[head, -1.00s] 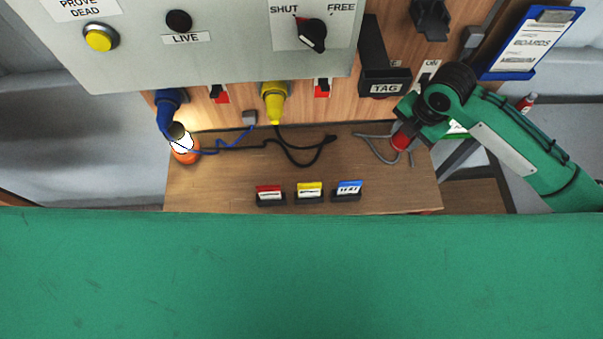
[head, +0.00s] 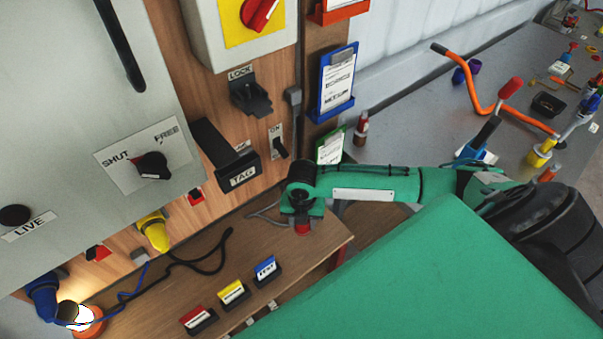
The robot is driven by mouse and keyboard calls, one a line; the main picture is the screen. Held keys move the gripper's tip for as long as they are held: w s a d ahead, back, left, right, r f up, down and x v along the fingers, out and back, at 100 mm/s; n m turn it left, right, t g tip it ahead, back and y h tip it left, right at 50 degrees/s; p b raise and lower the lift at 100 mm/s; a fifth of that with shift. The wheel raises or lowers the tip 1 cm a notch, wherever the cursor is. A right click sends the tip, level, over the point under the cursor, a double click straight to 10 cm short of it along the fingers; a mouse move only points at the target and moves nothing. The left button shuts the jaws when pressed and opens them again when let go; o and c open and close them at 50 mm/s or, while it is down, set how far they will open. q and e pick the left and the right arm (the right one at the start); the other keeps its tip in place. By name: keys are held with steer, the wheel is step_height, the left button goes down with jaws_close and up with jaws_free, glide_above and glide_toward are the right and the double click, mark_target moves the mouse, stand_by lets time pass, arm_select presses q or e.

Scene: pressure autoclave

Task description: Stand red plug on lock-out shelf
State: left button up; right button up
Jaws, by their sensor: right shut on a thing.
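The red plug (head: 302,230) shows as a small red end below my right gripper (head: 302,217), which is shut on it. Most of the plug is hidden by the gripper. A grey cable (head: 264,215) runs to it from the left. Plug and gripper are over the right end of a wooden shelf (head: 205,265) below the wall panel. I cannot tell whether the plug touches the wood. I cannot tell from labels whether this is the lock-out shelf; a black holder marked LOCK (head: 250,95) is on the panel above. My left gripper is not in view.
Red (head: 198,320), yellow (head: 233,292) and blue (head: 266,269) cards stand on the shelf. A yellow plug (head: 154,232) and blue plug (head: 44,298) are at the panel, with a black cable (head: 195,266). A black TAG box (head: 240,176) juts out above. A grey bench (head: 440,110) with tools lies right.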

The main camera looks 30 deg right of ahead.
steer(key=shift+f+p, duration=0.55)
steer(key=shift+f, duration=3.4)
steer(key=o, duration=1.3)
step_height(320, 180, up, 12)
steer(key=shift+r+b, duration=0.1)
steer(key=shift+b, duration=1)
